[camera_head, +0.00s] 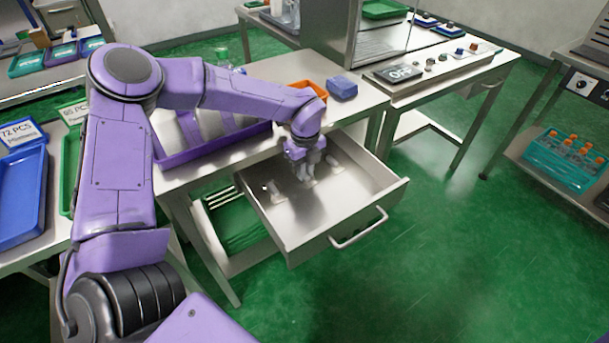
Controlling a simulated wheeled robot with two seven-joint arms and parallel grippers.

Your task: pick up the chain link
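My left gripper (307,174) points down into an open metal drawer (305,222) below the table top. Several small pale pieces lie on the drawer floor. One pale piece (274,192) lies left of the gripper, another (333,161) lies to its right and farther back, and a pale shape shows at the fingertips. The pieces are too small to tell which is the chain link. Whether the fingers are open or shut on something is unclear at this size. My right gripper is not in view.
The drawer's raised walls and front handle (358,228) surround the gripper. On the table above are a purple tray (215,145), an orange bin (309,88) and a blue block (342,88). Green floor is clear at right.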

